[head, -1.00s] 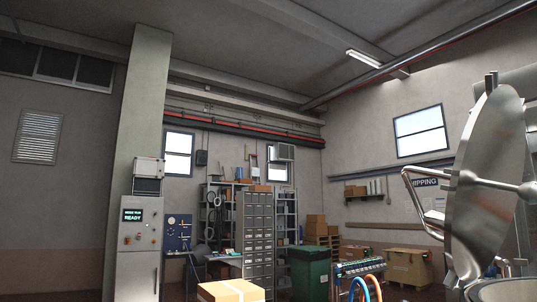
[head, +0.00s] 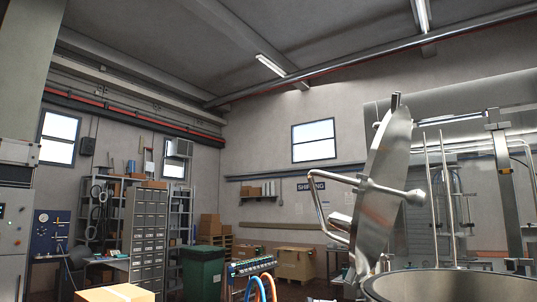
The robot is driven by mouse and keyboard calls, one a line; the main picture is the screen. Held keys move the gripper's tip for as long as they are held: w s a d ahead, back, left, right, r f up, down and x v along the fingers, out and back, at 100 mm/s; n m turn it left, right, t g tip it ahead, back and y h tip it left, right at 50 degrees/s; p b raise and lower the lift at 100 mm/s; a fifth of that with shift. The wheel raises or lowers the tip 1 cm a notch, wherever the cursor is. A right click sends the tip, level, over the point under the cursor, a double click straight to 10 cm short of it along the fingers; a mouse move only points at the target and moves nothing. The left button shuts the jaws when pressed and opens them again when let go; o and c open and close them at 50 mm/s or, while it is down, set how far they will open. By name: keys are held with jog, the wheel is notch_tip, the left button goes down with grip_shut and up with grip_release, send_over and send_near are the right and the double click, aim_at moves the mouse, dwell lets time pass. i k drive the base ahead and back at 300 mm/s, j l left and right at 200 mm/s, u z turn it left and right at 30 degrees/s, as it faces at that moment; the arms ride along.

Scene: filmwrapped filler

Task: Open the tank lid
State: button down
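The tank lid (head: 386,187) is a shiny metal disc at the right of the head view. It stands raised and nearly upright at the left side of the tank (head: 450,284), whose open rim shows at the bottom right. A bent metal handle (head: 318,200) sticks out from the lid to the left, and a rod with a round end crosses its middle to the right. The tank's lower part is out of the picture. My gripper is not in view.
A cardboard box (head: 115,293) is at the bottom left. A green bin (head: 203,273), a grey drawer cabinet (head: 148,238) and a conveyor piece with coloured hoses (head: 252,267) stand behind. A steel frame (head: 503,180) rises right of the lid.

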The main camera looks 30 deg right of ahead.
aim_at(380, 192)
jog(key=z, duration=1.15)
